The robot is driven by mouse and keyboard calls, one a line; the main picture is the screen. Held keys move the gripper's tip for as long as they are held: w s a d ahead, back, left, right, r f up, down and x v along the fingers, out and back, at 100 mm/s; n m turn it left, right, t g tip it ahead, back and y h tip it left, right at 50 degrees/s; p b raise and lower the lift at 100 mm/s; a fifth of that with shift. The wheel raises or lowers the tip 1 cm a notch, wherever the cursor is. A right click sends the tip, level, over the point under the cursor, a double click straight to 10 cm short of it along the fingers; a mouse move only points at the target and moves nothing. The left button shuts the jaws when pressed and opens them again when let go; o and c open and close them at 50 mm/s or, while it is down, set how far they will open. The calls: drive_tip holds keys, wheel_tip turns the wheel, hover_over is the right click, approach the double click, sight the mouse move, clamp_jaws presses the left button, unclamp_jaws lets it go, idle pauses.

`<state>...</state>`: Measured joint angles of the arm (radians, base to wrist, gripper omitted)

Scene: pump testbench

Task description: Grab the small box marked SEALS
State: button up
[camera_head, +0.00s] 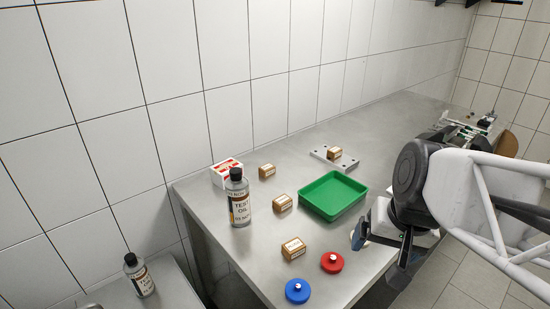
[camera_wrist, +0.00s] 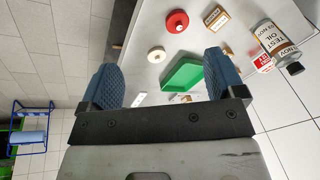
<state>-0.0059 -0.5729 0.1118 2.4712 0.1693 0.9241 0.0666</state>
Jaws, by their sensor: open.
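Several small brown boxes with white labels lie on the metal bench: one near the front (camera_head: 293,249), one beside the bottle (camera_head: 282,203), one farther back (camera_head: 267,171), and one on a metal plate (camera_head: 334,153). The lettering is too small to read, so I cannot tell which is marked SEALS. In the wrist view, one brown box (camera_wrist: 216,18) shows at the top, right of the red knob. My gripper (camera_wrist: 161,62) is open, with nothing between its blue fingers. In the head view my gripper (camera_head: 376,238) is at the bench's front edge, right of the boxes.
A green tray (camera_head: 333,196) stands mid-bench. A TEST OIL bottle (camera_head: 239,200) and a red-white box (camera_head: 226,172) stand left. Red (camera_head: 332,263) and blue (camera_head: 297,291) knobs lie at the front. A cream knob (camera_wrist: 156,54) lies near my fingers. Another bottle (camera_head: 139,275) stands lower left.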

drive_tip(key=w+a+f+m+y, duration=0.1)
drive_tip(key=w+a+m+y, duration=0.3)
drive_tip(key=w, duration=0.5)
drive_tip(key=w+a+f+m+t+y, duration=0.1)
drive_tip(key=w+a+f+m, duration=0.1)
drive_tip(key=w+a+m, duration=0.35)
drive_tip(key=w+a+f+m+y, duration=0.1)
drive_tip(key=w+a+m+y, duration=0.3)
drive_tip(key=w, duration=0.8)
drive_tip(key=m+t, duration=0.6)
drive_tip(key=m, duration=0.6)
approach(269, 168)
drive_tip(key=shift+w+a+f+n+h, duration=0.15)
drive_tip(key=shift+w+a+n+h, duration=0.2)
drive_tip(key=shift+a, duration=0.2)
drive_tip(key=shift+x, duration=1.25)
drive_tip(key=shift+a, duration=0.2)
drive_tip(key=shift+x, duration=2.45)
